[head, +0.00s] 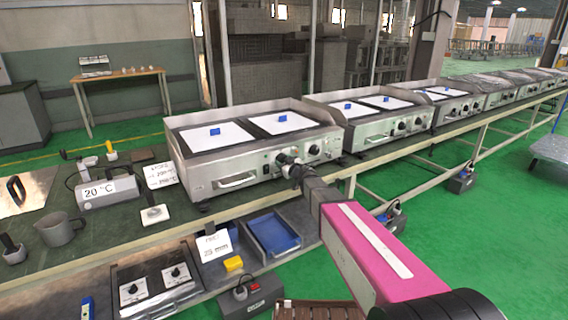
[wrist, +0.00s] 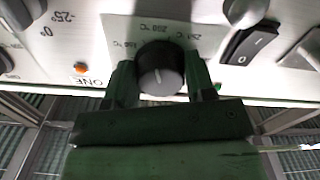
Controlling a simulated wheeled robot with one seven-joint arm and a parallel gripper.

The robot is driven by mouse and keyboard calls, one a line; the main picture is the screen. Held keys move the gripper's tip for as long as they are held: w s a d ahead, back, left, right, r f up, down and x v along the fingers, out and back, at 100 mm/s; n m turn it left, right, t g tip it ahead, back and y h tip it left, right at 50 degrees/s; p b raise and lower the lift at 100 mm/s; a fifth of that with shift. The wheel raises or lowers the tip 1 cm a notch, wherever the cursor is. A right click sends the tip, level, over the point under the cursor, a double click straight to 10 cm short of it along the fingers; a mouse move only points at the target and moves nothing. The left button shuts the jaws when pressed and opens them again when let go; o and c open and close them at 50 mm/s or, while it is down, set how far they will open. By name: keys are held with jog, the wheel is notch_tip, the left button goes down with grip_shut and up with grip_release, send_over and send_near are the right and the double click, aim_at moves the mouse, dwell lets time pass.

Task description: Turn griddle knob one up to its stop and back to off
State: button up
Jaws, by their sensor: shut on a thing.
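The griddle (head: 205,175) is the nearest steel unit on the bench, with two white plates on top. In the wrist view its knob one (wrist: 160,70) is black with a grey face, on a light dial plate with temperature marks; the picture is upside down. My gripper (wrist: 161,78) is shut on this knob, one dark green finger at each side. The lettering "ONE" (wrist: 82,82) shows left of the fingers. In the head view my gripper (head: 292,168) is at the front panel and hides the knob. The knob's pointer mark cannot be made out.
In the wrist view a black rocker switch (wrist: 250,42) and an orange lamp (wrist: 82,68) are near the fingers. Another knob (head: 314,150) is to the right on the panel. A blue tray (head: 272,233) is below.

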jog(key=shift+f+m, duration=0.1)
jog(key=shift+m, duration=0.4)
jog(key=o, duration=0.9)
jog(key=shift+s, duration=0.1)
jog(key=v, duration=1)
jog(key=shift+s+d, duration=0.25)
jog(key=shift+d, duration=0.05)
